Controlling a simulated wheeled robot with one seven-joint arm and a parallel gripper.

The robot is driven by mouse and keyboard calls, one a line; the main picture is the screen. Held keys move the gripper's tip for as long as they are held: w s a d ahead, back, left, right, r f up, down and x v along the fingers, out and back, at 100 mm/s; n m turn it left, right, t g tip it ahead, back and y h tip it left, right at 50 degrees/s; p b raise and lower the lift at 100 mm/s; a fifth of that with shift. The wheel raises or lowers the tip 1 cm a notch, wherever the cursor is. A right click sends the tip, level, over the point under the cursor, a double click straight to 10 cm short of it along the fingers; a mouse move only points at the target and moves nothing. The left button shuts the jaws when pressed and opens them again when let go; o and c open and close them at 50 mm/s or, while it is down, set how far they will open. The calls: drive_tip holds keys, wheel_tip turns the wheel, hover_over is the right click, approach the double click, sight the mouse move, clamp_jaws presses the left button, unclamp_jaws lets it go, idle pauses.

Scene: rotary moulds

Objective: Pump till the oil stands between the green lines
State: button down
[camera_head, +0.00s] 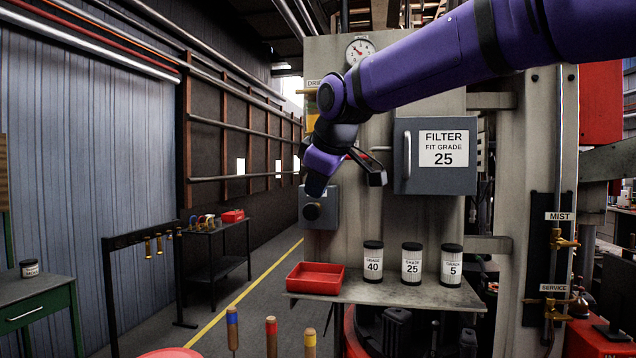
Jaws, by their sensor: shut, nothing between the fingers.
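My purple arm reaches in from the upper right. My gripper (317,184) hangs at its end, pointing down in front of the pale machine panel. It is shut and empty, just above a grey box (319,221) with a dark round knob (312,212). I cannot make out whether it touches the box. A round dial gauge (360,50) sits high on the panel, partly beside my arm. I cannot make out any oil level, green lines or pump handle in this view.
A grey filter door (434,182) marked 25 is right of my gripper. Below, a shelf (400,296) holds a red tray (315,278) and three filter canisters (411,264). Brass valves (556,301) stand at right. Wooden-handled tools (271,335) are at the bottom. The aisle at left is open.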

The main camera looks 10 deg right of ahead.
sight(312, 207)
drive_tip(key=x, duration=0.2)
drive_tip(key=w+x, duration=0.1)
drive_tip(key=x, duration=0.2)
drive_tip(key=d+x, duration=0.1)
drive_tip(key=x, duration=0.2)
drive_tip(key=shift+w+r, duration=0.2)
drive_tip(key=shift+r, duration=0.25)
drive_tip(key=shift+w+d, duration=0.35)
drive_tip(key=shift+w, duration=0.45)
drive_tip(key=shift+w, duration=0.1)
